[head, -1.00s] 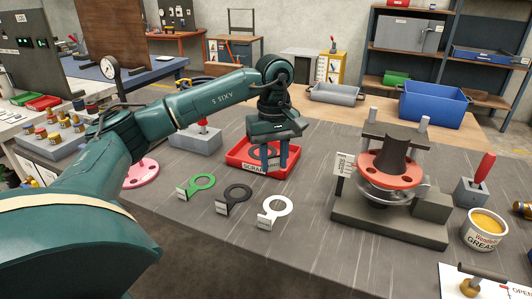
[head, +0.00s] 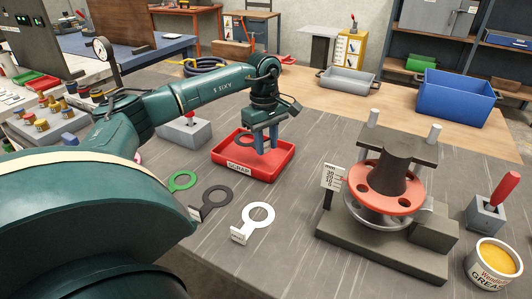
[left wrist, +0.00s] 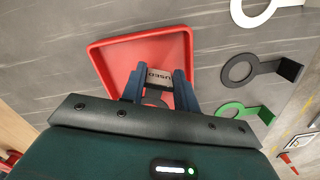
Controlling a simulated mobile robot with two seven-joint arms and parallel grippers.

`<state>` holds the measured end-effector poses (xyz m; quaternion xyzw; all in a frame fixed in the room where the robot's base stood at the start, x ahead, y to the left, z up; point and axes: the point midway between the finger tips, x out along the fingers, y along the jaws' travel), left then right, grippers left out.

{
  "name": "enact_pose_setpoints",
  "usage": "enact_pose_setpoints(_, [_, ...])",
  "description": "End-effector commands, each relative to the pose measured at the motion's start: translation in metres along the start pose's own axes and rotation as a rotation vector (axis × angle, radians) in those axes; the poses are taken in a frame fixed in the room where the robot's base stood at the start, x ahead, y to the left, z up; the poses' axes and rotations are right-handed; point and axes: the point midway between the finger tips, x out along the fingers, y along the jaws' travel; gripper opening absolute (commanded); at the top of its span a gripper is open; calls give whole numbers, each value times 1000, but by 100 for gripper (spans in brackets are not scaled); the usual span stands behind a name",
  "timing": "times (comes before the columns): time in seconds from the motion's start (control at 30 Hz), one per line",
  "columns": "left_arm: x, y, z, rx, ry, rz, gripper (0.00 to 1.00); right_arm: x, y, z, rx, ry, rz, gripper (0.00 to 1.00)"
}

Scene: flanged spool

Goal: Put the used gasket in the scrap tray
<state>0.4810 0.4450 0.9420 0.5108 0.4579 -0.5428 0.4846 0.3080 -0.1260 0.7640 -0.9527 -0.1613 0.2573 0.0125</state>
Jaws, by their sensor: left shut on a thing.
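The scrap tray (head: 282,172) is a shallow red tray labelled SCRAP on the bench, left of the spool fixture. My left gripper (head: 267,151) points down over its inside. In the left wrist view the gripper (left wrist: 160,73) is shut on the used gasket, whose light tab (left wrist: 158,78) reads USED. The gasket's dark ring is mostly hidden behind the gripper body. The red tray (left wrist: 105,60) lies behind and around the fingers there. I cannot tell whether the gasket touches the tray floor. My right gripper is not in view.
Green (head: 182,181), black (head: 217,197) and white (head: 258,217) tabbed rings lie in front of the tray. The spool fixture with its red flange (head: 385,188) stands to the right, near a grease tub (head: 496,262). A grey block (head: 185,132) stands left of the tray.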

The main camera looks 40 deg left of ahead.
Motion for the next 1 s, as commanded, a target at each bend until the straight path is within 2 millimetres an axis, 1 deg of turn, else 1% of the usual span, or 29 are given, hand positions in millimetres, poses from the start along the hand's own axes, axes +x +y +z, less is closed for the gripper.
enact_pose_setpoints(0.17, [14, 0, 0, 1, 0, -2, 16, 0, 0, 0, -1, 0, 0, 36])
enact_pose_setpoints(0.3, [34, 0, -2, 0, 0, -2, 16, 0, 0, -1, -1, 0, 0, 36])
enact_pose_setpoints(0.37, [41, 0, -2, 1, 1, -2, 16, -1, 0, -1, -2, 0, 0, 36])
enact_pose_setpoints(0.63, [43, 0, -2, 2, 1, 2, 16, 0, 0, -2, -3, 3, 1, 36])
enact_pose_setpoints(0.77, [48, 0, -2, 2, 0, 2, 16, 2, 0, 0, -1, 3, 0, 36])
enact_pose_setpoints(0.8, [46, 1, -2, 2, 0, 2, 34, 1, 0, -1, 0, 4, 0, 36])
enact_pose_setpoints(1.0, [46, 0, -2, 2, 0, 1, 50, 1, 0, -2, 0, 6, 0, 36])
